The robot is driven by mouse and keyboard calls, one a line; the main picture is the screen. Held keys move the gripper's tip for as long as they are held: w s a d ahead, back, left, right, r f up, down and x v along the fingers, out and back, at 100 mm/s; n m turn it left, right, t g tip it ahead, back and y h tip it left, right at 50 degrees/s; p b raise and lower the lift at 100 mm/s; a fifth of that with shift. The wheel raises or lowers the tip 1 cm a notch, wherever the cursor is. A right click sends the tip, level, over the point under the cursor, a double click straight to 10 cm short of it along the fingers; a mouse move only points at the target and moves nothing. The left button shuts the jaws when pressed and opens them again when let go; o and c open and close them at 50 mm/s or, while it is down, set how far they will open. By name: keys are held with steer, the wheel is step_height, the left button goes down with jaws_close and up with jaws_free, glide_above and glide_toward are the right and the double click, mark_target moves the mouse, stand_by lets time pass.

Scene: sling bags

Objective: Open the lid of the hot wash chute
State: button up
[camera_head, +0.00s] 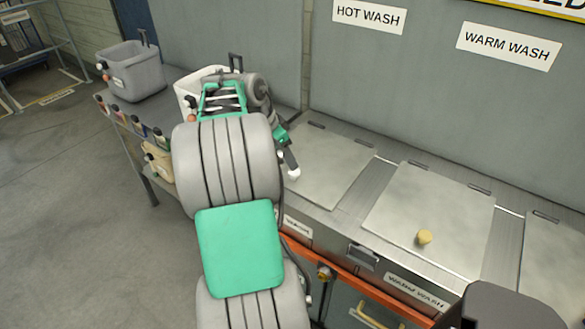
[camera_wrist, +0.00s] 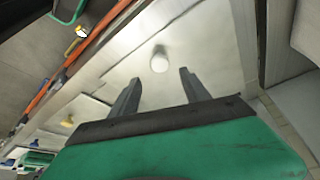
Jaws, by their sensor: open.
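The hot wash lid (camera_head: 335,165) is a flat metal panel, lying shut in the counter below the HOT WASH sign (camera_head: 369,16). In the wrist view the lid (camera_wrist: 195,50) fills the area ahead of my gripper. Its pale round knob (camera_wrist: 159,60) also shows in the head view (camera_head: 294,174), close to a dark finger. My gripper (camera_wrist: 159,77) is open and empty. In the wrist view the knob appears between the line of the two fingers, just past their tips, with no visible contact. My arm hides the lid's left part in the head view.
The warm wash lid (camera_head: 432,205), with a yellowish knob (camera_head: 425,237), lies to the right, also shut. An orange rail (camera_head: 345,280) runs along the counter front. Grey (camera_head: 135,72) and white (camera_head: 187,90) bins stand at the left. A wall (camera_head: 425,80) rises behind.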

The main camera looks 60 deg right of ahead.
steer(key=x, duration=0.7)
jaws_close()
stand_by(0.4)
stand_by(0.8)
